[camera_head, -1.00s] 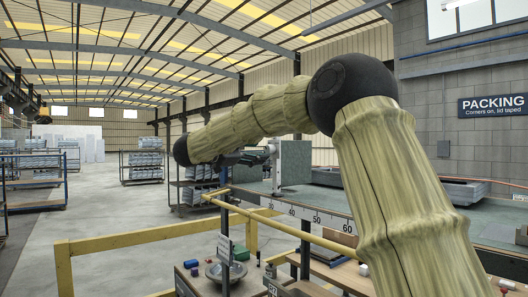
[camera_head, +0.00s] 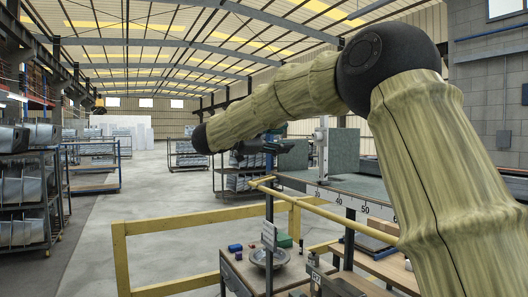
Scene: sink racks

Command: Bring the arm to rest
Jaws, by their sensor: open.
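My arm reaches up from the lower right, bends at a dark joint and runs left to a dark wrist. My gripper (camera_head: 267,146) shows small and dark beyond the wrist, pointing right. Its jaws are open, and I see nothing held in them. It appears in front of the green-grey panels near the far end of the bench, with no contact that I can make out. The forearm partly hides the space behind it.
A yellow rail (camera_head: 190,222) stands in front. A green-grey bench (camera_head: 365,186) with a number scale along its edge lies to the right. Below is a small table with a metal bowl (camera_head: 270,257) and a green block (camera_head: 283,240). Loaded racks (camera_head: 27,190) stand left; the aisle floor (camera_head: 170,190) is clear.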

